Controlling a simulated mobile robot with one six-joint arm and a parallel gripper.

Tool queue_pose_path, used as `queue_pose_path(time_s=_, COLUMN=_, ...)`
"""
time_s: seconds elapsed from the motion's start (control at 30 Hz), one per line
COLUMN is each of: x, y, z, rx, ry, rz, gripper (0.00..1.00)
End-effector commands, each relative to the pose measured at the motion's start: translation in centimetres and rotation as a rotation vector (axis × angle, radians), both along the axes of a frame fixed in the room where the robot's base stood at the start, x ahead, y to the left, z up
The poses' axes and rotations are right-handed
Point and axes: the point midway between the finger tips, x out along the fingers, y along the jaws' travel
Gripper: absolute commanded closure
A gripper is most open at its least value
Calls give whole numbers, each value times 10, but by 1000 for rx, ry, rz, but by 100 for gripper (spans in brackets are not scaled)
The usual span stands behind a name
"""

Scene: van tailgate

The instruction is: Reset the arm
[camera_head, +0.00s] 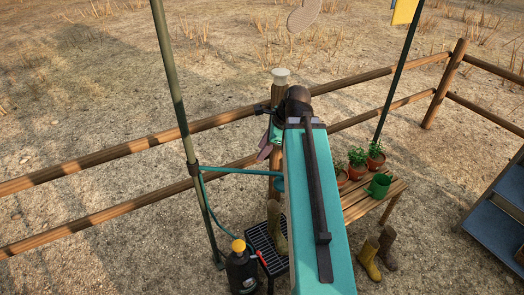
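My teal arm (318,215) reaches up from the bottom edge, right of the middle, to a dark joint (297,104) in front of a wooden fence post. Just left of the joint, low beside the post, a small teal and greyish-pink part shows that looks like my gripper (266,148). It is small and partly hidden by the arm, so I cannot tell whether its fingers are apart or hold something.
A pale cup-like thing (281,76) tops the post near my joint. A green pole (178,100) stands left. A dark sprayer (242,270) stands below. A wooden bench (355,208) with potted plants is right, boots (370,258) before it. Bare ground lies left.

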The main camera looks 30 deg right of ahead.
Motion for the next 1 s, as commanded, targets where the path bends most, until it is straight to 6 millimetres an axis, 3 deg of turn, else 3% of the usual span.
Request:
queue_pose_path(time_s=0.6, x=3, y=9, z=-2, rx=2, ry=3, rz=16, gripper=68)
queue_pose_path(time_s=0.77, x=5, y=31, z=-26, rx=20, ry=38, rz=51, gripper=68)
queue_pose_path(time_s=1.0, x=0, y=73, z=-83, rx=63, ry=128, rz=115, gripper=68)
